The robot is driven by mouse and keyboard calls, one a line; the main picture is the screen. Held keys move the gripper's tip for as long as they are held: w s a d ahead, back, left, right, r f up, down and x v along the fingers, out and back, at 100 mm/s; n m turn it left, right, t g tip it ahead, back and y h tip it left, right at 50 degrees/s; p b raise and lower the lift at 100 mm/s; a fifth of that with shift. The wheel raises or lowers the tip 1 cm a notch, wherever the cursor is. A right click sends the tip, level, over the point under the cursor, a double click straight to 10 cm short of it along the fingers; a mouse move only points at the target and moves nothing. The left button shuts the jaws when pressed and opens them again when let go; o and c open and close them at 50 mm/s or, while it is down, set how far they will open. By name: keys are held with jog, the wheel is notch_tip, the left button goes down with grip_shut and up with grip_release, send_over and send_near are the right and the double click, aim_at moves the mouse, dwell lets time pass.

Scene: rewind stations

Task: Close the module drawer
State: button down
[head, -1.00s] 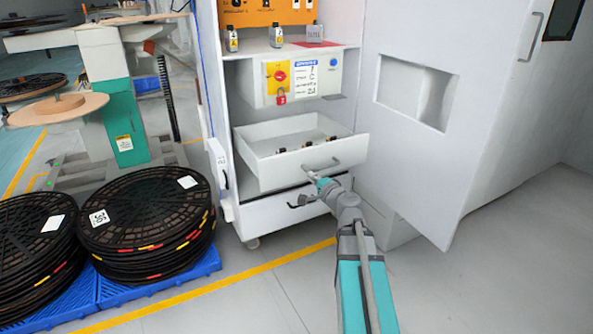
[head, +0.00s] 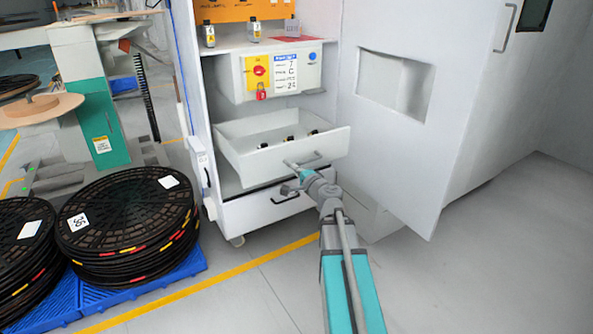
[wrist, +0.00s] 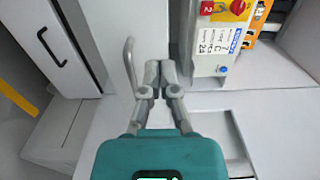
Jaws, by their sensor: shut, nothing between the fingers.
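The module drawer (head: 263,173) is a white open-topped drawer, pulled out of the cabinet with several small dark parts inside. Its grey bar handle (head: 317,158) is on the front face. My gripper (head: 290,164) is shut and empty at the drawer front, close to the left part of the handle. In the wrist view the shut fingertips (wrist: 160,68) are beside the handle (wrist: 130,66), not around it. I cannot tell whether they touch the handle or the drawer front.
A lower drawer (head: 245,212) with a black handle is shut below. The cabinet door (head: 405,140) stands open at the right. A white box with a red switch (head: 260,71) is above the drawer. Black reels (head: 125,215) are stacked on a blue pallet at the left. Floor at the right is clear.

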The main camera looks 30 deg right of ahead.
aim_at(275, 150)
jog(key=w, duration=1.2)
jog(key=shift+a, duration=0.2)
jog(key=shift+w, duration=0.15)
jog(key=w+a, duration=0.1)
jog(key=w, duration=3.1)
jog(key=shift+w+r, duration=0.1)
jog(key=shift+w, duration=0.05)
jog(key=s, duration=1.5)
jog(key=shift+d, duration=0.2)
